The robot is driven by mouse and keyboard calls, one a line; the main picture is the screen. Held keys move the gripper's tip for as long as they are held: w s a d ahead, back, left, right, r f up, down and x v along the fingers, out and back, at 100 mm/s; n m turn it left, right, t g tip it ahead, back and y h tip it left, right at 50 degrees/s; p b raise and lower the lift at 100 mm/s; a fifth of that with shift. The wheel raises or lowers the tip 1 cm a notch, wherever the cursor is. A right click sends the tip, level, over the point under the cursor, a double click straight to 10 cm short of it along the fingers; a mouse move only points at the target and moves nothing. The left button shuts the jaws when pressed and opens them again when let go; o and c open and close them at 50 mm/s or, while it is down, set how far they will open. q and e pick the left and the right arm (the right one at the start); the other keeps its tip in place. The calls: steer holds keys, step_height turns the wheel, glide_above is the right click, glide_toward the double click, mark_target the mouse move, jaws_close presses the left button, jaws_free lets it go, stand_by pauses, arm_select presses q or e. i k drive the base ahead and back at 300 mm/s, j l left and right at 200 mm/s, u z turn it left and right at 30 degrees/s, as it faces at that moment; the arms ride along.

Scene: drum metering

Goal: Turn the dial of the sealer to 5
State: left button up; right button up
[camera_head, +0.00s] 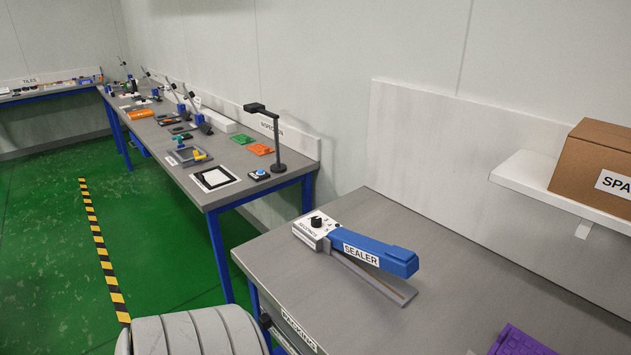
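The sealer (375,250) sits on the near grey table in the head view. It has a blue upper arm with a SEALER label and a grey lower bar, and the arm is raised a little above the bar. Its black dial (316,222) is on the white box at the left end, with small marks around it. The marks are too small to read, so I cannot tell the dial's setting. Neither of my grippers shows in this view.
The sealer's table (465,295) is mostly clear around it. A purple tray (518,342) is at the bottom edge. A cardboard box (592,170) stands on a wall shelf (525,178) at right. Another bench (212,195) with a lamp and parts lies behind left.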

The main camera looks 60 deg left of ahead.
mark_target(317, 220)
steer(key=u, duration=1.75)
